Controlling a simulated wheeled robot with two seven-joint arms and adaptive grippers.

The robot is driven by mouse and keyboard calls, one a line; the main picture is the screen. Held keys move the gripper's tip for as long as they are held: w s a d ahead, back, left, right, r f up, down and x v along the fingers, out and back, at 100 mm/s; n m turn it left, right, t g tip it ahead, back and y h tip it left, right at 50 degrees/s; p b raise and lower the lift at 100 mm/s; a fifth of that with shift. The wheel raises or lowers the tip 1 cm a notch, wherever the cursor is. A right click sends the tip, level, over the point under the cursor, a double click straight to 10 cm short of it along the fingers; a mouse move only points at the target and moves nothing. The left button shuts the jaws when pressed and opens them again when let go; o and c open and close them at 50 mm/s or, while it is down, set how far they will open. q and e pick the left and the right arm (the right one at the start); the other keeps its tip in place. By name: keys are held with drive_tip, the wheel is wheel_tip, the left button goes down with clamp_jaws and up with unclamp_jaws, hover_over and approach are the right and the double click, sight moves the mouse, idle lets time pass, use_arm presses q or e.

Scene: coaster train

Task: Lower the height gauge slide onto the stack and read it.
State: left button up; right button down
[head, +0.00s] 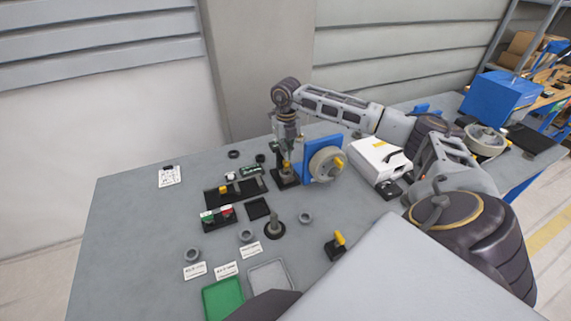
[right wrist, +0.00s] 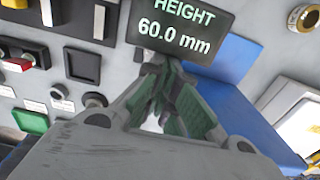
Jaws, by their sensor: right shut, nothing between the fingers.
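The height gauge (head: 285,181) is a dark upright on a black base, with a yellow part low on it, next to a blue panel. My right gripper (head: 287,150) points down over the gauge, its fingers closed and empty. In the right wrist view the gripper (right wrist: 163,100) hides what lies directly beneath it. A dark display (right wrist: 185,28) there reads HEIGHT 60.0 mm. I cannot make out a stack under the slide. A dark post on a round base (head: 274,228) stands nearer the front. My left gripper is not in view.
Grey rings (head: 305,217) and label cards lie at the front, near a green tray (head: 223,299). The table's left side is mostly clear.

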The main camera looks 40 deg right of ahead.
drive_tip(key=shift+f+b, duration=1.1)
drive_tip(key=shift+f, duration=0.8)
idle(0.6)
drive_tip(key=shift+r+p, duration=2.85)
drive_tip(key=shift+r, duration=1.7)
drive_tip(key=shift+s+f, duration=0.1)
drive_tip(key=shift+s, duration=0.05)
